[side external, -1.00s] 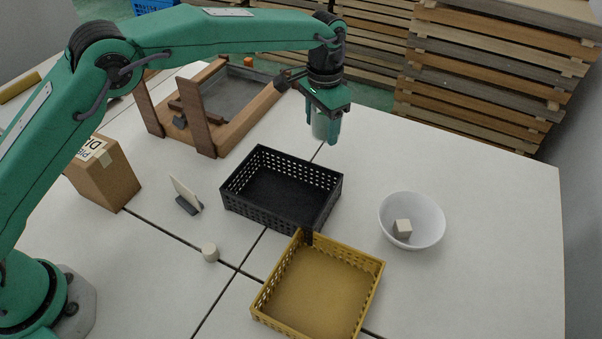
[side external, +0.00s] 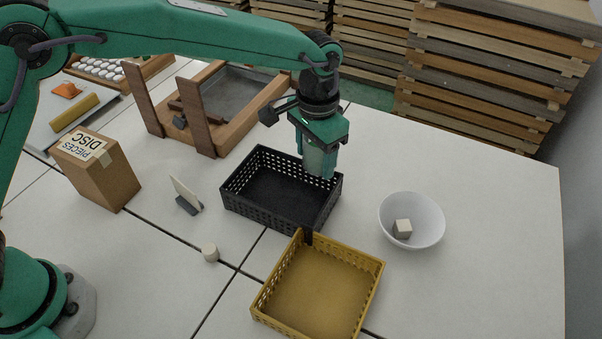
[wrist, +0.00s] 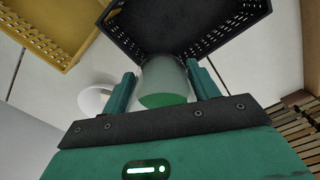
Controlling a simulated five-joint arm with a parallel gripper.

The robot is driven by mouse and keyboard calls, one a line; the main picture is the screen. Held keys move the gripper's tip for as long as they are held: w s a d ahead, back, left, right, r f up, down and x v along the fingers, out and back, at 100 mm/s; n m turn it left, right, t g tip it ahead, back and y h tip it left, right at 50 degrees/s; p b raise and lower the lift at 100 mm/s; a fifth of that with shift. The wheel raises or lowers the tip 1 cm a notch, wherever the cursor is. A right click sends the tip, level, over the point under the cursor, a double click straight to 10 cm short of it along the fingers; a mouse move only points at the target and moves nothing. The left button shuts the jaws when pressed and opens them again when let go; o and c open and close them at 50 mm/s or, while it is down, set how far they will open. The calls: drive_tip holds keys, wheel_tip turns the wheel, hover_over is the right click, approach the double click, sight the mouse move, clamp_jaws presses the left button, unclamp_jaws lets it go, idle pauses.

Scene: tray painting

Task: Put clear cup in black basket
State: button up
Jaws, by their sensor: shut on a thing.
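My gripper (side external: 319,174) is shut on the clear cup (wrist: 163,78), a see-through cup that looks greenish at its near end in the wrist view. In the side view the fingers largely hide the cup. The black basket (side external: 262,214) stands on the table, empty, with perforated walls. My gripper is raised by its far right corner and overlaps that corner in the side view. In the wrist view the basket (wrist: 205,40) is beyond the cup, and the cup covers part of its near edge.
A yellow basket (side external: 372,288) stands in front of the black one. A white bowl (side external: 425,230) with a small block is to the right. A wooden frame (side external: 228,131), a cardboard box (side external: 108,180), a card in a stand (side external: 186,194) and a small cylinder (side external: 210,253) are left.

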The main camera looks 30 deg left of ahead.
drive_tip(key=s+a, duration=0.1)
drive_tip(key=s, duration=1.2)
drive_tip(key=shift+s+f+n, duration=0.2)
drive_tip(key=shift+s+n, duration=0.1)
drive_tip(key=shift+n, duration=0.1)
drive_tip(key=shift+w, duration=0.1)
hover_over(279, 204)
wheel_tip(279, 204, down, 7)
drive_tip(key=shift+w+r, duration=0.1)
drive_tip(key=shift+f, duration=2.1)
drive_tip(key=shift+f, duration=0.1)
